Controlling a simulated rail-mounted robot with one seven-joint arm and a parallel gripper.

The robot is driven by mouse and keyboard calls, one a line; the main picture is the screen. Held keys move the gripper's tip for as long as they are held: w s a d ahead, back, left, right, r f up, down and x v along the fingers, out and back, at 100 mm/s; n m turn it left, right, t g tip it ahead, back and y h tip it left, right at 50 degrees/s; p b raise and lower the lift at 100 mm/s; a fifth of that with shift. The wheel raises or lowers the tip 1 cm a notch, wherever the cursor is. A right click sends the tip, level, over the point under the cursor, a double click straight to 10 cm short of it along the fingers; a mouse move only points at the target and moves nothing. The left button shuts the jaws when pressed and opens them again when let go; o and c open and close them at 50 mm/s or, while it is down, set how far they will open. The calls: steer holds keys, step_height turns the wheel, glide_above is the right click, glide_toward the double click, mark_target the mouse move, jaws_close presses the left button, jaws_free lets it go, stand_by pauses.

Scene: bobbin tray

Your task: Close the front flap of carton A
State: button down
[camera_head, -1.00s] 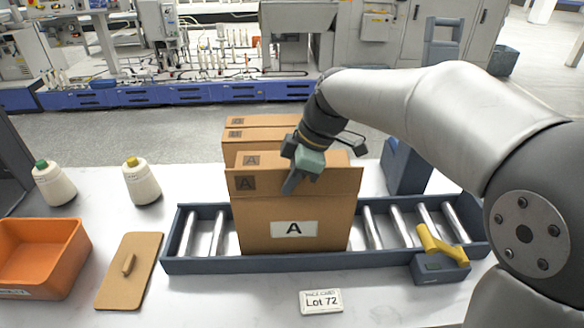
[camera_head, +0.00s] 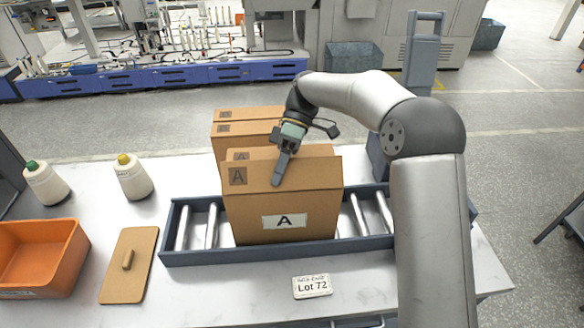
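Carton A (camera_head: 318,229) stands upright on the roller tray, with a white label reading A on its front. Its front flap (camera_head: 318,174), with a dark printed A mark at its left end, runs along the top front edge and leans outward. A second flap shows behind it. My gripper (camera_head: 277,182) points down at the front flap, its fingertips overlapping the flap's outer face left of centre. I cannot tell whether they touch. The fingers show as one slim shape, seemingly together with nothing between them.
The roller tray (camera_head: 185,257) has bare rollers either side. My arm covers the tray's right part.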

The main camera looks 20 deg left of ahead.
steer(key=shift+w+a+f+g, duration=0.1)
steer(key=shift+f+g, duration=0.05)
steer(key=shift+g, duration=0.25)
steer(key=c, duration=1.6)
jaws_free()
steer(key=shift+r+b, duration=0.5)
steer(key=shift+b, duration=0.05)
steer(key=s+d+r+b, duration=0.2)
steer(key=s+d+r, duration=0.6)
steer(key=s+r, duration=0.3)
steer(key=shift+s+d+r+b, duration=0.2)
steer(key=shift+r+b, duration=0.1)
steer(key=shift+r, duration=0.2)
